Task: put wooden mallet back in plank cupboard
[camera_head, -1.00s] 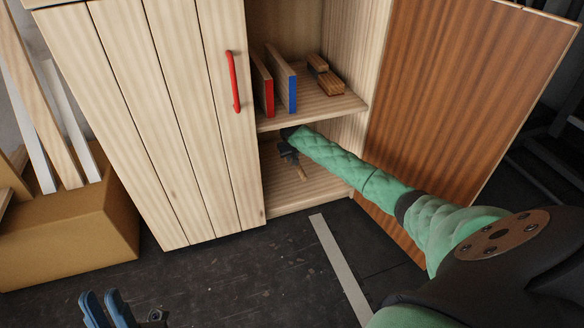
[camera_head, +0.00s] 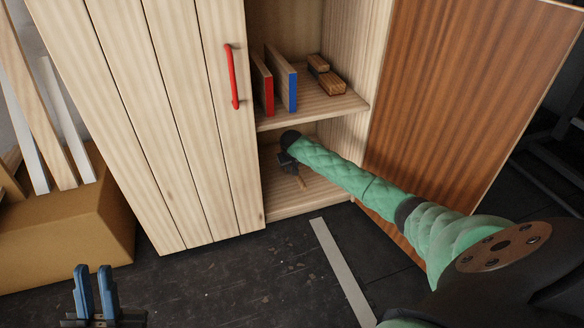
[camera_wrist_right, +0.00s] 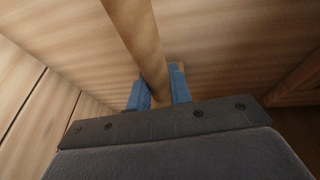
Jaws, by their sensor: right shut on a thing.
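The plank cupboard (camera_head: 180,110) stands in front of me, with its left door closed and its right side open. My right arm reaches into the lower compartment. The right gripper (camera_wrist_right: 158,95) is shut on the round handle of the wooden mallet (camera_wrist_right: 138,32); the handle passes between its blue fingers. In the head view a small tan part of the mallet (camera_head: 301,183) shows below the dark gripper, and the rest is hidden. I cannot tell whether the mallet touches the compartment floor. My left gripper (camera_head: 95,288) is open and empty, low at the front left, above the floor.
The open brown door (camera_head: 455,110) stands close to my right arm. The upper shelf (camera_head: 325,108) holds a red-edged board (camera_head: 263,85), a blue-edged board (camera_head: 283,80) and a wooden block piece (camera_head: 327,76). A cardboard box (camera_head: 70,235) with planks stands at left.

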